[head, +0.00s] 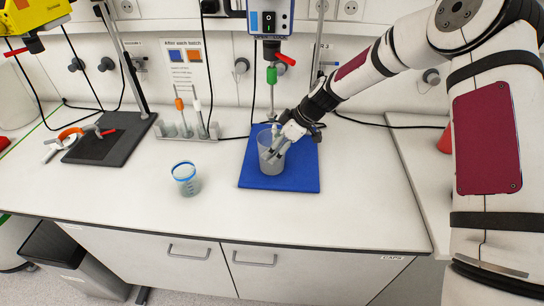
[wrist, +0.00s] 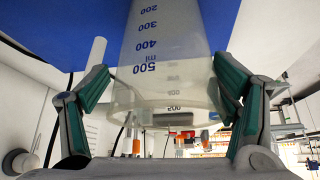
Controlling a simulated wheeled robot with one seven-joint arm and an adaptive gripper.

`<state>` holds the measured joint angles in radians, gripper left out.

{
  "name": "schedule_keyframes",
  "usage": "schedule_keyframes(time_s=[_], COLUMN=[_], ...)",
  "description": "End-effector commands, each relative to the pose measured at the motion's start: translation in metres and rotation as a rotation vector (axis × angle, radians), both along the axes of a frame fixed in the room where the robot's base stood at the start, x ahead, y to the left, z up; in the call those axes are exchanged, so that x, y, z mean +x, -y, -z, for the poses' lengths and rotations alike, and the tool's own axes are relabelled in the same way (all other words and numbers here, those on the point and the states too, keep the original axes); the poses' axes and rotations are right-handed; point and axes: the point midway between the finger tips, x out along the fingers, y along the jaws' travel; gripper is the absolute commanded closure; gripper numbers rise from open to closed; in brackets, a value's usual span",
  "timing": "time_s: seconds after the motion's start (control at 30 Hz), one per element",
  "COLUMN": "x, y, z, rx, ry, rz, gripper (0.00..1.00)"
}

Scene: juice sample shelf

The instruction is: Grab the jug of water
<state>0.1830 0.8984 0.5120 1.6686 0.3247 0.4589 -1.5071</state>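A translucent measuring jug (head: 270,165) stands upright on the blue mat (head: 303,172) in the head view. In the wrist view the jug (wrist: 172,45) fills the middle, with blue volume marks up to 500 ml. My gripper (head: 280,148) is at the jug's upper part, partly overlapping it in the head view. In the wrist view my gripper (wrist: 165,85) is open, one finger on each side of the jug near its rim. A gap shows at the left finger; the right finger is very close, and contact is unclear. The water level is hard to make out.
A smaller blue-rimmed beaker (head: 186,180) stands on the counter left of the mat. The front counter is clear.

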Motion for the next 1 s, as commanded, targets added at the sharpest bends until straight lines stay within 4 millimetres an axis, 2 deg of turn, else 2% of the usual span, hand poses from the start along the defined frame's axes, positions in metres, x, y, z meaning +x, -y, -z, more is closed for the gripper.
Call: schedule_keyframes(time_s=[0.03,0.17,0.2,0.67,1.0], x=[0.001,0.001,0.001,0.001,0.002], y=[0.001,0.001,0.001,0.001,0.001], z=[0.000,0.000,0.000,-0.004,-0.026], rx=[-0.002,-0.001,-0.001,-0.001,0.000], ry=[0.002,0.001,0.002,0.003,0.005], rz=[0.002,0.002,0.002,0.002,0.001], gripper=[0.43,0.73,0.77,0.77,0.77])
